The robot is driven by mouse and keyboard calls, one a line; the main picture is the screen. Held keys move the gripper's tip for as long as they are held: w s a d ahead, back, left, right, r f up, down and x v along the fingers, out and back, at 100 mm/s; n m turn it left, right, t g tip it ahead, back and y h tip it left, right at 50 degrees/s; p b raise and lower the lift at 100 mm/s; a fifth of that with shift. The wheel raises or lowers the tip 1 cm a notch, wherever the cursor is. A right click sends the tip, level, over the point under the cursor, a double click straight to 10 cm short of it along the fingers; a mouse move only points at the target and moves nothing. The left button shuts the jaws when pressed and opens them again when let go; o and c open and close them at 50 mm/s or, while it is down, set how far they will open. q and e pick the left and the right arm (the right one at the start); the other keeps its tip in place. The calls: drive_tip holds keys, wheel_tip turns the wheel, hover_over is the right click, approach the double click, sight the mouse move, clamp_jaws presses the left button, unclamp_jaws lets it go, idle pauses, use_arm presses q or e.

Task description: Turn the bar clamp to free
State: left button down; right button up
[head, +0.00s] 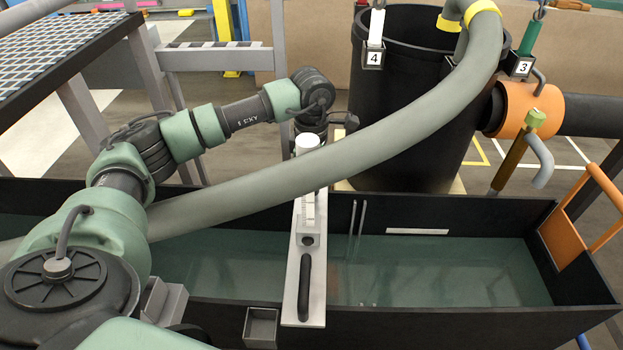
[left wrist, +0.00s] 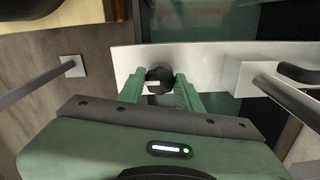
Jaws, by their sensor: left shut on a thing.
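A pale metal bar (head: 292,285) lies across the flume (head: 440,200), and it also shows in the left wrist view (left wrist: 210,62). A black clamp knob (left wrist: 159,75) sits at the bar's far end. My left gripper (left wrist: 159,80) has its two green fingers on either side of this knob, shut on it. In the head view the left arm reaches over the flume to that far end; its fingers and the knob are hidden there. My right gripper is in neither view.
A thick grey-green hose (head: 390,130) crosses above the bar. A black handle (head: 304,288) and a white cylinder (head: 307,143) are on the bar. A black tank (head: 405,110) stands behind the flume. An orange frame (head: 565,235) is at the right end.

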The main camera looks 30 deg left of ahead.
use_arm(q)
drive_tip(key=shift+r, duration=0.1)
drive_tip(key=c, duration=1)
unclamp_jaws()
drive_tip(key=shift+o, duration=0.2)
drive_tip(key=shift+r, duration=0.35)
wheel_tip(320, 180, up, 7)
drive_tip(key=shift+p, duration=0.6)
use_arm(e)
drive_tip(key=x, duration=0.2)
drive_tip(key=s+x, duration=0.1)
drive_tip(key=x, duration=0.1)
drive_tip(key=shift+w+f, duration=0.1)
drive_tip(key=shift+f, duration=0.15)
